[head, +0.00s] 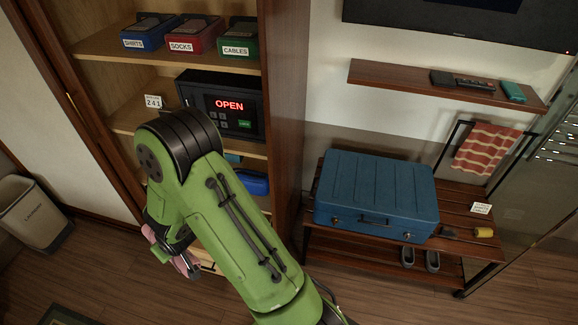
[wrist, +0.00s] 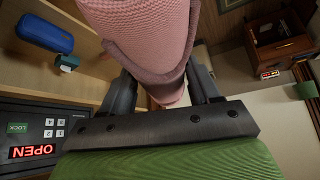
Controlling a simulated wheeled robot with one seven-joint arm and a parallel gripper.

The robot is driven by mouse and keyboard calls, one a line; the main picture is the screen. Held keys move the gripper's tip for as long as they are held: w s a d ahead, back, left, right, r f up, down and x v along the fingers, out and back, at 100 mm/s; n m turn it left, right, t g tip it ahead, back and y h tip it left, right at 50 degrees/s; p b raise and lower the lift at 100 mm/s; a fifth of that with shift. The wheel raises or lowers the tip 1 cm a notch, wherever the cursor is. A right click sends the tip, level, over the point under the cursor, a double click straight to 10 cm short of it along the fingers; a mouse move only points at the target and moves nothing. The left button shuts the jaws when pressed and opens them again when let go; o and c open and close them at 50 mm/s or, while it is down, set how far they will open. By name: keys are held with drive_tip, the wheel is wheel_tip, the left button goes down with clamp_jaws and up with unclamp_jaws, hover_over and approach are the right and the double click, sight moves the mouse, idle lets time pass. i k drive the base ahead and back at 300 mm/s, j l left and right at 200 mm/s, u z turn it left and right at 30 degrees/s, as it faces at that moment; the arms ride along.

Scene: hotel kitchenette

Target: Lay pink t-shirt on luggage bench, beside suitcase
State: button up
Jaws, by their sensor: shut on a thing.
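My gripper (head: 186,262) is at the lower left of the head view, in front of the open cabinet, partly hidden by my arm. It is shut on the pink t-shirt (head: 153,238), which shows only as a small patch there. In the wrist view the pink t-shirt (wrist: 140,35) is a rolled or folded bundle between the fingers (wrist: 163,85). The blue suitcase (head: 375,190) lies on the left and middle of the slatted wooden luggage bench (head: 455,212), well right of my gripper. A bare strip of bench lies right of the suitcase.
The cabinet's side panel (head: 288,110) stands between my gripper and the bench. A safe (head: 222,105) reads OPEN.

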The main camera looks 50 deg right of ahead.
sight(462, 223)
drive_tip(key=k+l+z, duration=0.3)
drive_tip(key=k+l, duration=0.2)
drive_tip(key=l, duration=0.25)
drive_tip(key=k+l+z, duration=0.1)
drive_tip(key=k+l, duration=0.15)
drive_tip(key=l, duration=0.15)
drive_tip(key=k+l+z, duration=0.15)
drive_tip(key=l, duration=0.3)
drive_tip(key=k+l+z, duration=0.1)
drive_tip(key=l+z, duration=0.15)
drive_tip(key=l, duration=0.45)
drive_tip(key=l+z, duration=0.2)
drive_tip(key=l, duration=0.5)
drive_tip(key=i+l+z, duration=0.1)
drive_tip(key=l, duration=0.1)
